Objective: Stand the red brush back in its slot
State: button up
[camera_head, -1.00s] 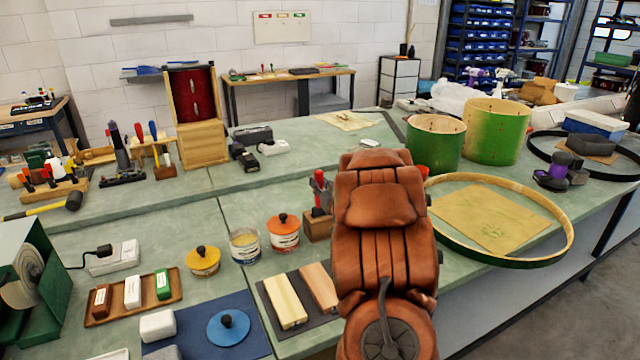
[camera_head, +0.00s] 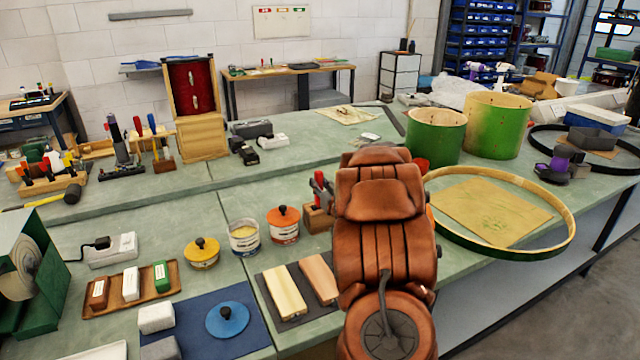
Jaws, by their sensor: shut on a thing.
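A wooden block (camera_head: 318,218) stands on the bench just left of my brown arm, behind the strip of pale wood pieces. A red and grey upright thing (camera_head: 320,188) shows at the block's top. It is small and partly covered by my arm, so I cannot tell whether it is the red brush, or whether it sits in a slot. My gripper is hidden behind my own arm, and what it holds does not show.
A large wooden hoop (camera_head: 568,232) lies right of my arm, with green drum shells (camera_head: 435,138) behind. Bare bench lies behind the tins.

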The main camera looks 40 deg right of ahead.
jog(key=shift+f+b, duration=0.35)
jog(key=shift+f, duration=0.3)
jog(key=o, duration=0.9)
jog(key=shift+c, duration=0.2)
jog(key=shift+s, duration=0.1)
jog(key=v, duration=0.7)
jog(key=shift+s+a, duration=0.1)
